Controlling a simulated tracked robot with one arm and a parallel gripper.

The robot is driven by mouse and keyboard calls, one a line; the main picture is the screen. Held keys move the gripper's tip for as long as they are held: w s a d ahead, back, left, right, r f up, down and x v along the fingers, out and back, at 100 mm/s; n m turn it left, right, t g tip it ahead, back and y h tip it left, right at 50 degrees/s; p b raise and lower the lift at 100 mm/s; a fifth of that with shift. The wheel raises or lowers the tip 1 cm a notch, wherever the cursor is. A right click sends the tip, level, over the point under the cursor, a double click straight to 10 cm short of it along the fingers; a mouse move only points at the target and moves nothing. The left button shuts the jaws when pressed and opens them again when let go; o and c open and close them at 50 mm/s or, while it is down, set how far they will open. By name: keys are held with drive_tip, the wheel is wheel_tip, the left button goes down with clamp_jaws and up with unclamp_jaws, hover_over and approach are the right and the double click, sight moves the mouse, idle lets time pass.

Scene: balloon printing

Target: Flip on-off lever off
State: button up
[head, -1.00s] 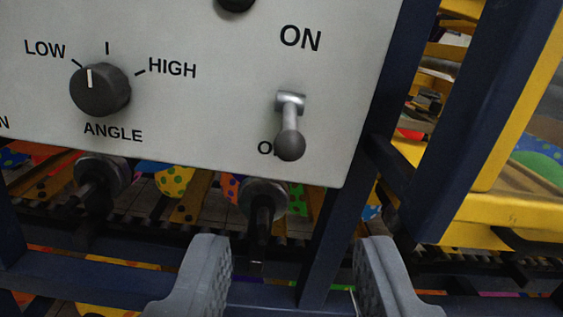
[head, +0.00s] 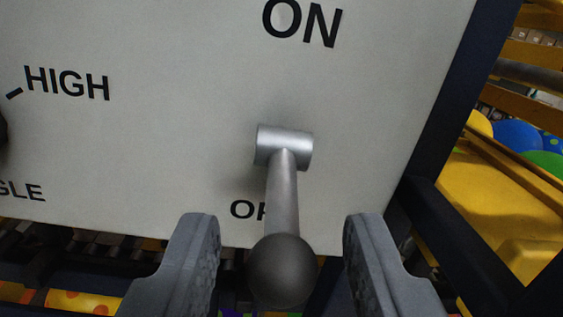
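The on-off lever (head: 283,200) is a silver rod on a metal pivot with a dark ball end (head: 281,270). It points down and out from the grey-white control panel (head: 180,140). The "ON" label (head: 302,22) is above it. The lower label (head: 247,210) is partly hidden behind the rod, with only its first letters showing. My gripper (head: 281,245) is open, with one finger on each side of the ball end and a visible gap on both sides.
The edge of the angle knob (head: 3,135) shows at the far left by the "HIGH" mark. A dark blue frame post (head: 455,100) stands right of the panel, with yellow structure (head: 490,205) and colored balloons (head: 517,135) beyond it. Machinery lies below the panel.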

drive_tip(key=shift+w, duration=1.3)
drive_tip(key=shift+c, duration=0.3)
clamp_jaws()
drive_tip(key=shift+f+b, duration=0.2)
drive_tip(key=shift+b, duration=0.25)
drive_tip(key=b, duration=0.1)
drive_tip(key=t+b, duration=0.1)
drive_tip(key=shift+w+f+b, duration=0.1)
drive_tip(key=shift+f+b, duration=0.2)
drive_tip(key=shift+b, duration=0.05)
drive_tip(key=shift+r+t, duration=0.1)
drive_tip(key=shift+t, duration=0.3)
drive_tip(key=shift+r, duration=0.1)
